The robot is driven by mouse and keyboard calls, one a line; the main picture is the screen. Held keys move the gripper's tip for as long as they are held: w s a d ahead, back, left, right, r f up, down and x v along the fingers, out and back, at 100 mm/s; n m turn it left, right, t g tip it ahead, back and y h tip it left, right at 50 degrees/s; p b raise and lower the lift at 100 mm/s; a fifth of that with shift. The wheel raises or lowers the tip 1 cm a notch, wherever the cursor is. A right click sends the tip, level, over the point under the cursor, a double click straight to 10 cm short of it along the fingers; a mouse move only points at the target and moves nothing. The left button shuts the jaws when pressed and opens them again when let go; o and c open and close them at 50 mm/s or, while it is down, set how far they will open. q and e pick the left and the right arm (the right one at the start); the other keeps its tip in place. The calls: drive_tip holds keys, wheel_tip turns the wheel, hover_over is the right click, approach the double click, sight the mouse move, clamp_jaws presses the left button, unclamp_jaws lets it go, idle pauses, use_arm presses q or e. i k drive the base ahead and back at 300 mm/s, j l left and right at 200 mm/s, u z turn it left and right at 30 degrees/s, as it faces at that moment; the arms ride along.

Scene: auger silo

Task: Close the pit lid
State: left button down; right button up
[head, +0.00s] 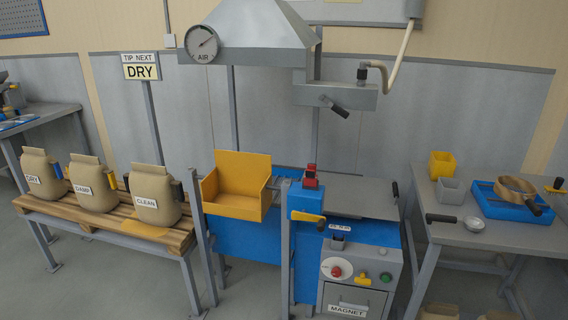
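A flat grey plate (352,198) lies level on top of the blue machine (262,243), with an upright black handle (395,189) at its right edge. It looks like the pit lid, but I cannot tell for sure, and no pit opening shows beneath it. To its left is a yellow open-topped hopper (234,205) with a raised back panel. A blue block with a red top (311,176) and a yellow lever (308,216) stands between hopper and plate. Neither of my grippers is in the head view.
A side table (470,237) at right holds cups, a blue tray (512,206) and a sieve. A grey hood (255,30) and an arm box (335,93) hang above.

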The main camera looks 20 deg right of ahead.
sight(369, 197)
drive_tip(key=i+l, duration=0.3)
drive_tip(key=l, duration=0.2)
drive_tip(key=i+l+z, duration=0.1)
drive_tip(key=i+l, duration=0.15)
drive_tip(key=l, duration=0.25)
drive_tip(key=i+l, duration=0.3)
drive_tip(key=l, duration=0.2)
drive_tip(key=i+l, duration=0.3)
drive_tip(key=l, duration=0.2)
drive_tip(key=z, duration=0.05)
